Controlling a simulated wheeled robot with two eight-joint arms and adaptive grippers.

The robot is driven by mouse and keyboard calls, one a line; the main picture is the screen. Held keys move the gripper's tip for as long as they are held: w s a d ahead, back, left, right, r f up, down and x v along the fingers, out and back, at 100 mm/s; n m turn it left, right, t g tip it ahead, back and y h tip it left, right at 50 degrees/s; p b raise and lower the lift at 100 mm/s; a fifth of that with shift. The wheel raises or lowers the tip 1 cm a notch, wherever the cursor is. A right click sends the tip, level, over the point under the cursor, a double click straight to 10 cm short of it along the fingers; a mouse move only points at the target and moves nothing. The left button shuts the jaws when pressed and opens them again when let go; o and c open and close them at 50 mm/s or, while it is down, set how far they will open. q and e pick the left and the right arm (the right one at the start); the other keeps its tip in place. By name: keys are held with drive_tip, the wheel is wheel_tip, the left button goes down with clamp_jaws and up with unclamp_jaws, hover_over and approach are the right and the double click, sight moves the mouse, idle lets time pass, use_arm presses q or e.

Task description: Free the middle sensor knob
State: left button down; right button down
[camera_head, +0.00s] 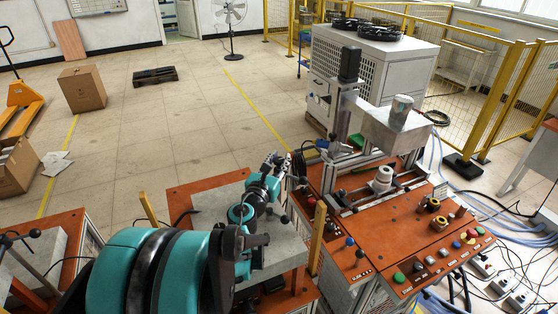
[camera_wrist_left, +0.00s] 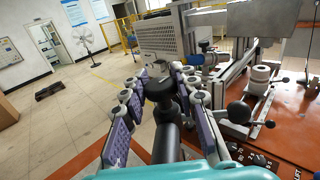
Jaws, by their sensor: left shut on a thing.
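My left gripper (camera_head: 274,164) reaches from the lower left to the left side of the heater bench in the head view. In the wrist view my left gripper (camera_wrist_left: 159,92) has its purple-padded fingers on both sides of a black round knob (camera_wrist_left: 159,88), shut on it. I cannot tell for sure whether this is the middle sensor knob. In the head view the fingers hide most of what they hold. Other black ball knobs (camera_wrist_left: 238,112) stand to the right of the fingers in the wrist view. My right gripper is not in view.
The orange heater bench (camera_head: 342,232) carries a metal column (camera_head: 338,112), a white cylindrical part (camera_head: 382,177) and several coloured buttons. A grey block (camera_head: 205,205) lies beneath my left arm. A yellow post (camera_head: 318,222) stands close to the arm. Floor at the left back is open.

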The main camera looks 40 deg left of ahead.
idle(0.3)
use_arm(q)
drive_tip(key=c, duration=1.2)
unclamp_jaws()
drive_tip(key=shift+s, duration=0.1)
drive_tip(key=v, duration=1.2)
